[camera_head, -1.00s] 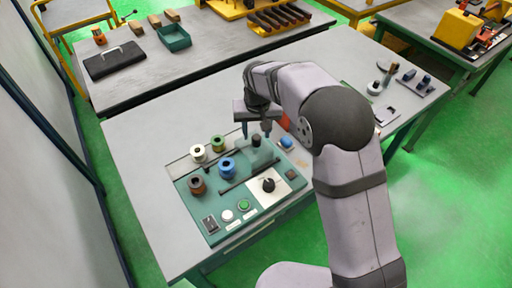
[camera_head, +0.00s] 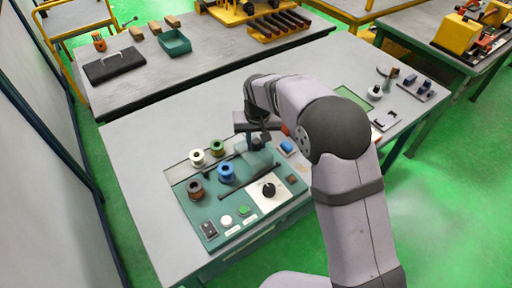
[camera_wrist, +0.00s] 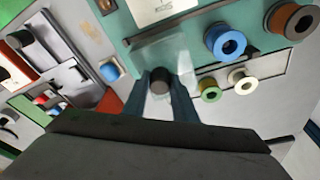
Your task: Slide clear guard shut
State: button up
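The clear guard (camera_wrist: 172,48) is a see-through block near the back edge of the green winding panel (camera_head: 209,216). It also shows faintly below my gripper in the head view (camera_head: 258,159). A dark round knob (camera_wrist: 160,77) stands at the guard. My gripper (camera_wrist: 165,82) has its two blue-grey fingers on either side of this knob, with little or no gap showing, and appears shut on it. In the head view the fingertips are mostly hidden by the wrist and the guard.
Blue (camera_head: 227,173), brown (camera_head: 195,189), white (camera_head: 197,157) and green (camera_head: 217,148) spools stand left of the guard. Loose parts (camera_head: 391,117) sit on the table's right end.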

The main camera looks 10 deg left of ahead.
jog(key=shift+s+f, duration=0.35)
jog(key=shift+f, duration=0.1)
jog(key=shift+s+a, duration=3.5)
jog(key=shift+s, duration=0.05)
jog(key=o, duration=0.8)
jog(key=r+p, duration=0.1)
jog(key=r, duration=0.1)
jog(key=r+p, duration=0.3)
jog(key=r, duration=0.1)
jog(key=shift+w+a+r, duration=0.15)
jog(key=shift+w+r, duration=0.1)
